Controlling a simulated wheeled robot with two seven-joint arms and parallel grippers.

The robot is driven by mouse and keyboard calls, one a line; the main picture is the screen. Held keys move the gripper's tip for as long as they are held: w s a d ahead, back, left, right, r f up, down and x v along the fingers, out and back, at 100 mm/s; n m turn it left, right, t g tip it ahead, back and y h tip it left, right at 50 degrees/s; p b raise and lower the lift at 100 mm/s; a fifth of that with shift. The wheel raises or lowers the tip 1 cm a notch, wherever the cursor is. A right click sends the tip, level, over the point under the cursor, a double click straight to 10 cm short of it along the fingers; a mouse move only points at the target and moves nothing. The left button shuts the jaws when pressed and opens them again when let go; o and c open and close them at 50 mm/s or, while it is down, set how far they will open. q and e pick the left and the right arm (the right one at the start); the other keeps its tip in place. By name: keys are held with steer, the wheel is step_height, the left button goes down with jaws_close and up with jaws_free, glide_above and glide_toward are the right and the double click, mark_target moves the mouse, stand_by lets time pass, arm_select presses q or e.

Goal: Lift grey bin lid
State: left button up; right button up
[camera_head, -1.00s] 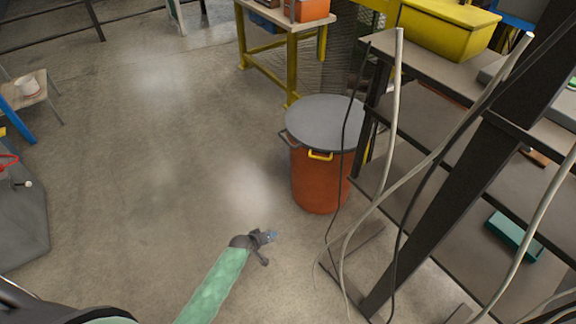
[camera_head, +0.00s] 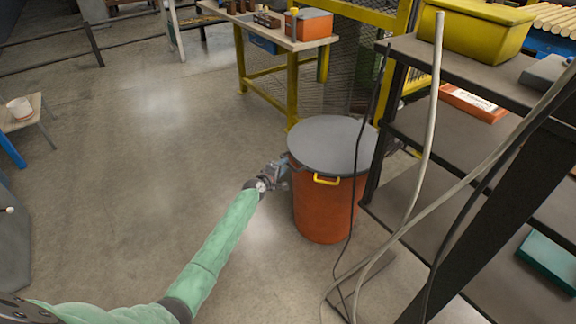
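The grey round lid (camera_head: 333,143) lies flat on top of the orange-red bin (camera_head: 325,212) at the centre right. A yellow handle (camera_head: 327,181) shows on the front of the bin just under the lid. My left gripper (camera_head: 284,173), on the green-sleeved arm coming from the lower left, is at the left side of the bin, just below the lid's rim. Its fingers are small and dark, and I cannot tell whether they are open, shut or touching the bin. My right gripper is out of view.
A dark shelf rack (camera_head: 425,118) stands close to the right of the bin, with loose cables hanging in front. A workbench with yellow legs (camera_head: 292,88) stands behind. The concrete floor to the left of the bin (camera_head: 160,160) is clear.

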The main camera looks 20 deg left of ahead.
mark_target(287, 164)
arm_select(q)
steer(key=x, duration=0.3)
steer(key=shift+w+f+b, duration=0.1)
steer(key=shift+w+b, duration=0.15)
steer(key=shift+b, duration=0.05)
steer(key=shift+w+d+f, duration=0.1)
steer(key=shift+w, duration=0.15)
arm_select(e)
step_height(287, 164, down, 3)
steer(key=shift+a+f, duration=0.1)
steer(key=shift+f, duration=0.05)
arm_select(q)
steer(key=shift+c, duration=0.3)
jaws_close()
